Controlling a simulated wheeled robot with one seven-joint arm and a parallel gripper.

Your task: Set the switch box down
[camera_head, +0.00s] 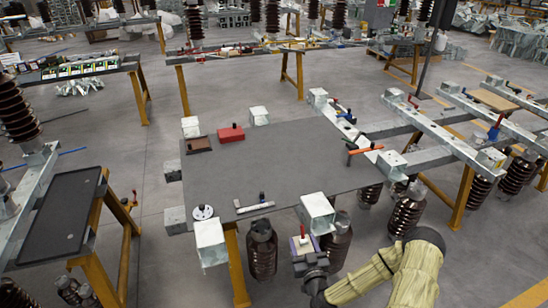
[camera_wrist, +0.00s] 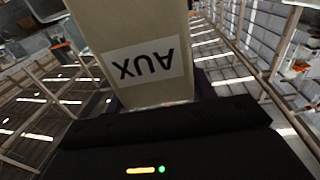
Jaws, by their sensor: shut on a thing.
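The switch box (camera_head: 302,243) is a small pale box with a red part standing on its top, in the lower middle of the head view. In the wrist view the beige switch box (camera_wrist: 127,28) fills the upper middle, with an upside-down "AUX" label. My gripper (camera_head: 307,258) is shut on it and holds it just off the near edge of the grey table (camera_head: 290,165), in front of the dark ribbed insulators. The gripper's fingertips are mostly hidden by the box and the dark gripper body.
On the table are a red box (camera_head: 231,133), a brown tray (camera_head: 199,144), a white disc (camera_head: 203,212) and a hammer-like tool (camera_head: 255,204). Metal blocks (camera_head: 318,212) line its edge. The table's middle is clear. A dark tray (camera_head: 62,213) stands on the left.

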